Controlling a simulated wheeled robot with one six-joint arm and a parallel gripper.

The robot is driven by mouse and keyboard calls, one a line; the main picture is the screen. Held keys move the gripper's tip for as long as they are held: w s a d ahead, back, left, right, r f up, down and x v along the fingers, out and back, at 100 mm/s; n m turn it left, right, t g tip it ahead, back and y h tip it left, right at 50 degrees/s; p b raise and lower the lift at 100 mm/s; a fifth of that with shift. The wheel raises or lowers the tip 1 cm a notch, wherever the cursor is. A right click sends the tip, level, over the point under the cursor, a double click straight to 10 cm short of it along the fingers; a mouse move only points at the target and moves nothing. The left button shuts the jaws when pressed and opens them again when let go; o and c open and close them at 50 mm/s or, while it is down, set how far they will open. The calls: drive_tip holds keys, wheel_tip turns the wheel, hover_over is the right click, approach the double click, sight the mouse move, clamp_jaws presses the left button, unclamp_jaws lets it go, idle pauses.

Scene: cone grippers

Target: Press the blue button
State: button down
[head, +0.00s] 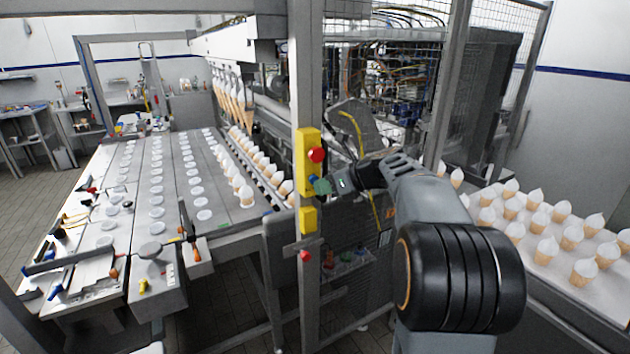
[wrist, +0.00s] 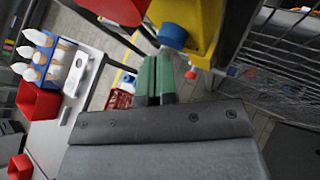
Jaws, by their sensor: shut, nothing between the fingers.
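The yellow control box (head: 304,172) is mounted on a grey upright post. A red button (head: 317,154) sits on its upper part, and the blue button (head: 313,178) lies below it, partly hidden by my gripper (head: 322,187). In the wrist view, the blue button (wrist: 172,36) sticks out from the yellow box (wrist: 200,28). My gripper's green fingers (wrist: 154,58) are shut and empty. Their tips appear just below and left of the blue button, close to it; I cannot tell whether they touch.
A smaller yellow box (head: 308,220) and a red knob (head: 305,256) are lower on the post. A conveyor (head: 172,200) with white discs and cones is on the left. A table (head: 555,275) of cones is on the right. Wire mesh (wrist: 285,55) stands beside the yellow box.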

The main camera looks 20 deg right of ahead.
drive_tip(key=shift+w+p, duration=0.45)
drive_tip(key=shift+p, duration=0.05)
idle(0.5)
drive_tip(key=shift+s, duration=0.2)
drive_tip(key=shift+s+d, duration=0.1)
drive_tip(key=shift+s, duration=0.55)
drive_tip(key=s, duration=0.5)
drive_tip(key=shift+d+b, duration=0.35)
drive_tip(key=shift+d, duration=0.05)
idle(0.8)
